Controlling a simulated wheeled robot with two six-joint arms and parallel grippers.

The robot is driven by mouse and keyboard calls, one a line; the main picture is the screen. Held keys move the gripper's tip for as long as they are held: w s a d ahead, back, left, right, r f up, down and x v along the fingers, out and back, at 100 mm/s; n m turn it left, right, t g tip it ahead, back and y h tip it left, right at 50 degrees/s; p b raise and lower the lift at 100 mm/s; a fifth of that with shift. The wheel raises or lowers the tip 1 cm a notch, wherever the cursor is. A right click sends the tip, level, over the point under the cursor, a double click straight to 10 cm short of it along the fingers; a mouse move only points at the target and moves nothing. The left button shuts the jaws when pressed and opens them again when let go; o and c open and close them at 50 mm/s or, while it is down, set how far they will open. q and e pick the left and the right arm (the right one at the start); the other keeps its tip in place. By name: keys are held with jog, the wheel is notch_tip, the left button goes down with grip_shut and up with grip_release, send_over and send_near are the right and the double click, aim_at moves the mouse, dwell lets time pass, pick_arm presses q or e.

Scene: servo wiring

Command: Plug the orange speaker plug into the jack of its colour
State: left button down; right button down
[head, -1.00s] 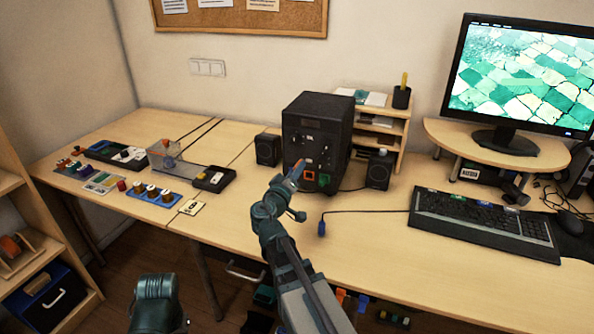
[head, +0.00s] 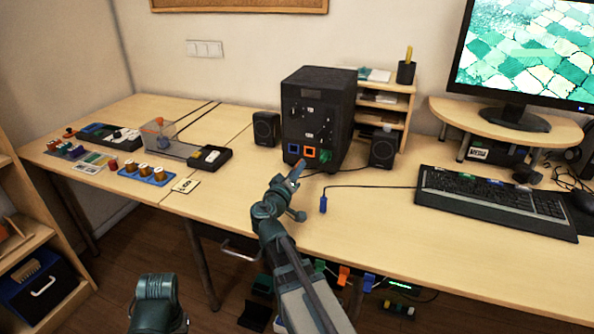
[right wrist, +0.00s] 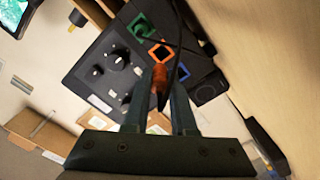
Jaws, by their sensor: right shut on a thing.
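The orange plug (right wrist: 160,82) is between the fingers of my right gripper (right wrist: 158,95), which is shut on it. It points toward the black speaker box (right wrist: 98,62). In the head view my right gripper (head: 296,174) is just in front of the speaker box (head: 317,110), below its lower jacks. The orange-framed jack (head: 310,154) is between the blue jack (head: 293,148) and the green jack (head: 324,156). The orange jack (right wrist: 161,53) appears just beyond the plug in the wrist view, apparently with a gap.
A blue plug (head: 323,203) on a dark cable lies on the table to the right. Small speakers (head: 266,129) (head: 383,149) flank the box. A keyboard (head: 490,201) is farther right. The table front between gripper and keyboard is mostly clear.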

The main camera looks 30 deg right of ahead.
jog(key=shift+f, duration=0.2)
dwell(0.4)
jog(key=shift+x, duration=2.85)
jog(key=shift+x, duration=1.5)
jog(key=c, duration=0.7)
grip_release()
jog(key=shift+o, duration=0.2)
jog(key=shift+a, duration=0.1)
jog(key=v, duration=1.3)
jog(key=shift+s+a, duration=0.2)
jog(key=shift+s, duration=0.05)
